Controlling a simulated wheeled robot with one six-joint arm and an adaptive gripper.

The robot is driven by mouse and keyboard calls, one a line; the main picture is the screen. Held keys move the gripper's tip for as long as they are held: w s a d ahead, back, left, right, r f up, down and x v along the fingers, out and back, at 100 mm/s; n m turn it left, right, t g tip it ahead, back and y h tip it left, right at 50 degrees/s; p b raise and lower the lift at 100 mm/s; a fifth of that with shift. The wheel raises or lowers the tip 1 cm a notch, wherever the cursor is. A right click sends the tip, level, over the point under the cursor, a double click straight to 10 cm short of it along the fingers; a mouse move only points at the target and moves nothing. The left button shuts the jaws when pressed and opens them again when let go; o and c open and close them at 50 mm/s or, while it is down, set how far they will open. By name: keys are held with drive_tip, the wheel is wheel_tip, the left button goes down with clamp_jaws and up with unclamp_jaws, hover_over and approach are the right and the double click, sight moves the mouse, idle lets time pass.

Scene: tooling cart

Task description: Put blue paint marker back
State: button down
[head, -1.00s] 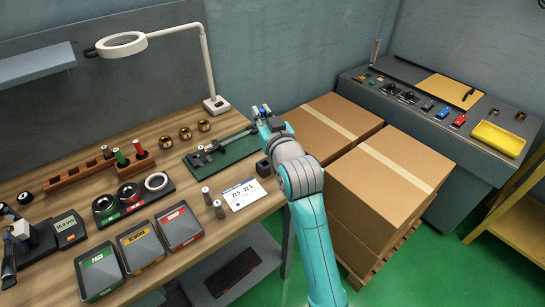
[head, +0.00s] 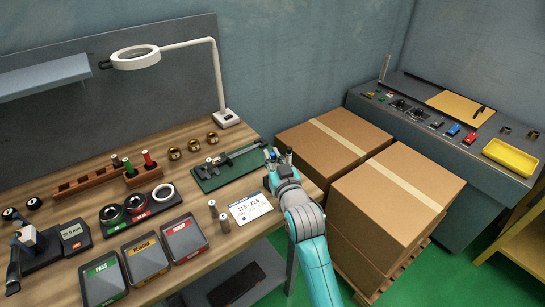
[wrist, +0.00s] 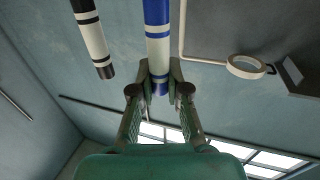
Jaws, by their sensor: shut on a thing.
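My gripper (wrist: 159,86) is shut on the blue paint marker (wrist: 158,32), a white-bodied marker with blue bands and a blue end. Another white marker with black bands (wrist: 93,38) is left of it in the wrist view, apart from the fingers; what supports it is hidden. In the head view my gripper (head: 276,165) is at the bench's right edge, beside the boxes. Small marker ends show there, partly hidden by my wrist. I see no marker holder clearly.
A green mat (head: 210,184) with a caliper and a white card (head: 250,208) lie left of my gripper. Cardboard boxes (head: 395,185) stand close on the right. A ring lamp (head: 136,57) rises behind. A grey console (head: 440,140) with a yellow tray (head: 511,156) is farther right.

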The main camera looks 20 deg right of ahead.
drive_tip(key=shift+f, duration=0.4)
drive_tip(key=c, duration=1.2)
unclamp_jaws()
drive_tip(key=shift+o, duration=0.2)
drive_tip(key=shift+r, duration=0.1)
drive_tip(key=shift+r, duration=0.2)
drive_tip(key=shift+s, duration=0.3)
drive_tip(key=s, duration=1.1)
drive_tip(key=shift+s+r, duration=0.15)
drive_tip(key=shift+s, duration=0.05)
